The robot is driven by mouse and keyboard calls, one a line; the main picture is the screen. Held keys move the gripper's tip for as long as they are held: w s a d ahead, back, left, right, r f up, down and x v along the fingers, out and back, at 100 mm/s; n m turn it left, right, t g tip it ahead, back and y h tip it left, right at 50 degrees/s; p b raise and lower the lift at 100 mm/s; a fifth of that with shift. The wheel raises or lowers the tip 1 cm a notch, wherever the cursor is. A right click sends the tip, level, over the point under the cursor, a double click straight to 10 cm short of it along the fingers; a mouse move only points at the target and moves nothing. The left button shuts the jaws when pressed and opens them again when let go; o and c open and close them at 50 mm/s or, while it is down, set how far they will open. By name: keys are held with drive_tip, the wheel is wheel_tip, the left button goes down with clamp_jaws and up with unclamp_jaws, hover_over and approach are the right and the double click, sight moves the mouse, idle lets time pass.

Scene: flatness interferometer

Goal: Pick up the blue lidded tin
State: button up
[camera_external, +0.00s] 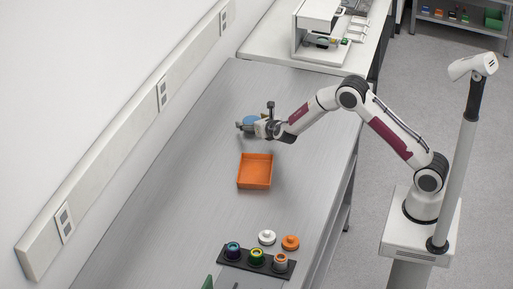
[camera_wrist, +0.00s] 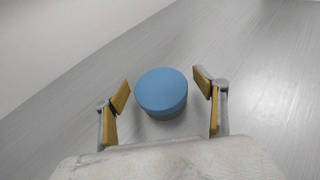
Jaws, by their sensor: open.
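The blue lidded tin (camera_wrist: 161,91) is a short round tin standing upright on the grey table. It is between and slightly beyond my two yellow-padded fingers in the wrist view. In the external view the tin (camera_external: 250,120) is partly hidden behind my gripper (camera_external: 257,126). My gripper (camera_wrist: 163,103) is open, with a visible gap on each side of the tin and no finger seen touching it.
An orange tray (camera_external: 255,184) lies on the table nearer the camera. A black holder (camera_external: 230,263) with several round pieces, a white knob (camera_external: 267,237) and an orange knob (camera_external: 290,242) are at the front. A wall with sockets runs along the left.

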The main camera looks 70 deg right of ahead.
drive_tip(key=c, duration=1.2)
drive_tip(key=shift+r, duration=0.15)
wheel_tip(320, 180, up, 28)
drive_tip(key=shift+f, duration=0.15)
idle(0.8)
